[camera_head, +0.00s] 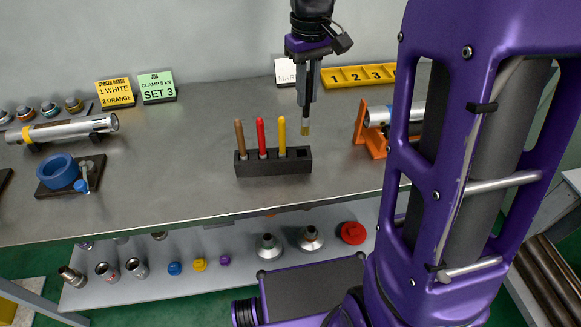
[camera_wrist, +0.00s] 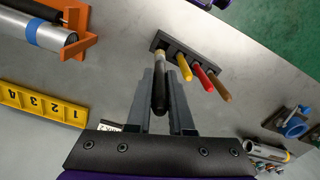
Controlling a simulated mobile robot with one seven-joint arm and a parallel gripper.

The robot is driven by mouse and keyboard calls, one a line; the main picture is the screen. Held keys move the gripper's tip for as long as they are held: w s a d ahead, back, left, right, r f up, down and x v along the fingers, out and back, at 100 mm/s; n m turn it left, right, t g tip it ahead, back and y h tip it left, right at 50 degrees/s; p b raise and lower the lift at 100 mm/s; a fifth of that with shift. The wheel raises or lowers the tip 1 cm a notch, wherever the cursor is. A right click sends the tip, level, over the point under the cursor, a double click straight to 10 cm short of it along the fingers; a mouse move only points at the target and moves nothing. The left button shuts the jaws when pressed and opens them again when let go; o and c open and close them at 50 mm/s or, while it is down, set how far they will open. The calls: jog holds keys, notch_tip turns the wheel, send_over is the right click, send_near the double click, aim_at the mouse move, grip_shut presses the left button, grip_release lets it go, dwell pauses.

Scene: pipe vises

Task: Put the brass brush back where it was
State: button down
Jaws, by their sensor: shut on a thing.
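My gripper (camera_head: 306,92) is shut on the brass brush (camera_head: 305,130) and holds it upright, brass end down, above the bench. In the wrist view the brush's black handle (camera_wrist: 160,95) lies between the fingers (camera_wrist: 160,78). The black rack block (camera_head: 273,168) stands in front of and below the gripper. Brown (camera_head: 240,138), red (camera_head: 261,137) and yellow (camera_head: 282,136) handled tools stand upright in it. The slot at the rack's right end (camera_head: 301,152) is empty. The brush tip shows slightly behind and right of that slot in the head view, apart from the rack.
An orange vise (camera_head: 370,138) with a metal pipe stands to the right. A yellow numbered strip (camera_head: 357,76) lies behind it. A blue-ringed fixture (camera_head: 60,172) and a pipe (camera_head: 62,130) stand at left. The bench (camera_head: 175,160) between them and the rack is clear.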

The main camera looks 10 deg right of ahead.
aim_at(303, 135)
jog(key=shift+s+a+f, duration=0.1)
jog(key=shift+a+f, duration=0.15)
jog(key=shift+f, duration=0.05)
notch_tip(303, 135, down, 10)
jog(key=shift+r+b, duration=0.15)
jog(key=shift+b, duration=0.95)
jog(key=c, duration=0.8)
grip_release()
notch_tip(303, 135, up, 12)
jog(key=p, duration=0.2)
jog(key=shift+p, duration=0.3)
